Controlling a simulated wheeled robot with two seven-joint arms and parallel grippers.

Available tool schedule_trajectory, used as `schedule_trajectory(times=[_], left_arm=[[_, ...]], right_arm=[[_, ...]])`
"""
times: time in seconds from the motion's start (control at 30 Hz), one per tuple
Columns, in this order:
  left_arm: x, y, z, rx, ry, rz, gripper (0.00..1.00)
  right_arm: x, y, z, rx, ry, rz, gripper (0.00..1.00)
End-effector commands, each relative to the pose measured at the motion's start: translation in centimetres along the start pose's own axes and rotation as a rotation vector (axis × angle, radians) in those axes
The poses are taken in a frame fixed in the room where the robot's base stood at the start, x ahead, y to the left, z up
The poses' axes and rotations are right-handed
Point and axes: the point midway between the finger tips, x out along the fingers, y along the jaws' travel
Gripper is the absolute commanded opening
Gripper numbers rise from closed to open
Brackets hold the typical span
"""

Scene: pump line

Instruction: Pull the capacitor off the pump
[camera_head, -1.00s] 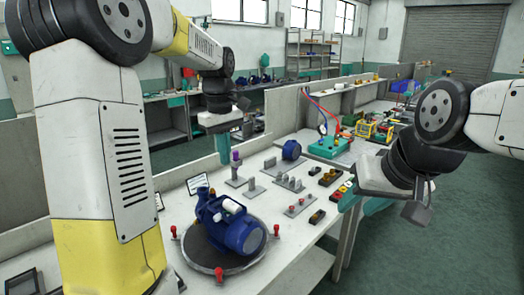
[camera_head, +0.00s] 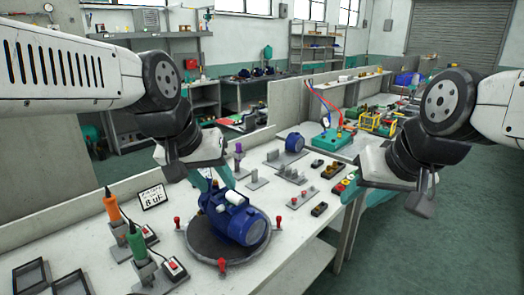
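The blue pump (camera_head: 240,224) sits on a dark round turntable (camera_head: 203,243) on the bench. A short white cylinder, which looks like the capacitor (camera_head: 235,198), lies on top of the pump. My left gripper (camera_head: 217,181) has its teal fingers just above and behind the pump, near the white cylinder. Whether they touch anything is hard to see, and the gap between them is not clear. My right gripper (camera_head: 371,194) hangs at the bench's right edge, well away from the pump; its finger gap is not clear either.
Red-knobbed posts (camera_head: 222,265) stand around the turntable rim. An orange-handled tool (camera_head: 112,206) and a green-handled tool (camera_head: 136,241) stand upright at left, near a small sign (camera_head: 152,197). Small grey holders (camera_head: 283,170) stand behind, and a teal box (camera_head: 333,138) with hoses stands further back.

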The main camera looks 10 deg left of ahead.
Motion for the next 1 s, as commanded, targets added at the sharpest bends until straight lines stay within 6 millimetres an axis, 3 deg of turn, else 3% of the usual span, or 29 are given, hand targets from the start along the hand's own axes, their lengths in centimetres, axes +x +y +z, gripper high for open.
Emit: schedule_trajectory(times=[0.03, 0.2, 0.37, 0.5, 0.7, 0.8, 1.0], left_arm=[[0.7, -0.2, -1.3, -0.048, -0.036, -0.012, 0.57], [3.6, -0.9, -6.1, -0.266, -0.15, -0.075, 0.9], [7.8, -1.9, -10.0, -0.471, -0.242, -0.162, 0.91], [12.3, -2.8, -12.6, -0.639, -0.307, -0.254, 0.91], [17.5, -3.9, -14.4, -0.808, -0.356, -0.364, 0.91], [18.8, -4.2, -14.7, -0.85, -0.364, -0.393, 0.91], [19.6, -4.4, -14.7, -0.87, -0.367, -0.406, 0.91]], right_arm=[[0.0, 0.0, 0.0, 0.0, 0.0, 0.0, 0.38], [0.0, 0.0, 0.0, 0.0, 0.0, 0.0, 0.38], [0.0, 0.0, 0.0, 0.0, 0.0, 0.0, 0.38], [0.0, 0.0, 0.0, 0.0, 0.0, 0.0, 0.38], [0.0, 0.0, 0.0, 0.0, 0.0, 0.0, 0.38], [0.0, 0.0, 0.0, 0.0, 0.0, 0.0, 0.38], [0.0, 0.0, 0.0, 0.0, 0.0, 0.0, 0.38]])
